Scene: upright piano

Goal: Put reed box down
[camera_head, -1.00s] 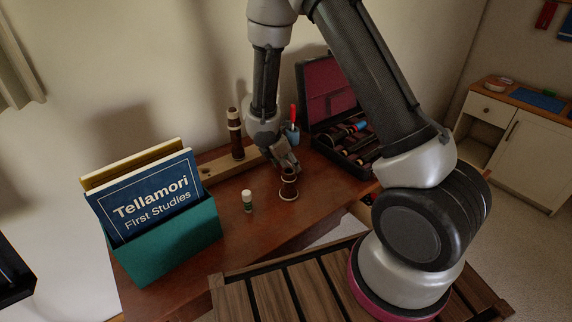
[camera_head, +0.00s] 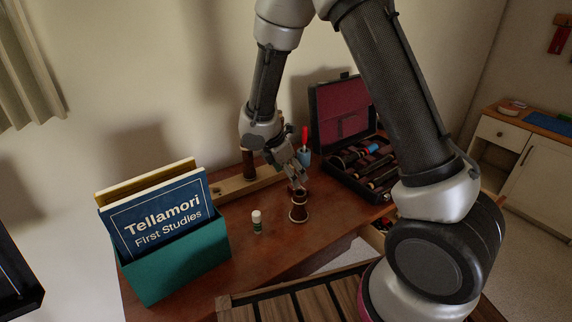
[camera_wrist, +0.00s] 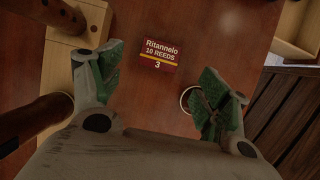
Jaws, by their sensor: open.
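The reed box (camera_wrist: 159,56) is a small dark red box with a yellow stripe and white lettering, "Ritannelo 10 REEDS 3". In the wrist view it lies flat on the brown tabletop, beyond and between my fingertips, with clear gaps on both sides. My gripper (camera_wrist: 162,88) is open, its green-padded fingers spread wide and touching no part of the box. In the head view my gripper (camera_head: 297,180) is low over the table, just behind a dark flared wooden piece (camera_head: 299,210). The box cannot be made out clearly there.
A ringed opening (camera_wrist: 189,99) is close by the right finger. A pale wooden rack (camera_head: 240,185) with an upright dark tube is on the left. An open instrument case (camera_head: 345,125), a cup (camera_head: 304,156), a small white-capped bottle (camera_head: 257,220) and a green book holder (camera_head: 180,262) stand around.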

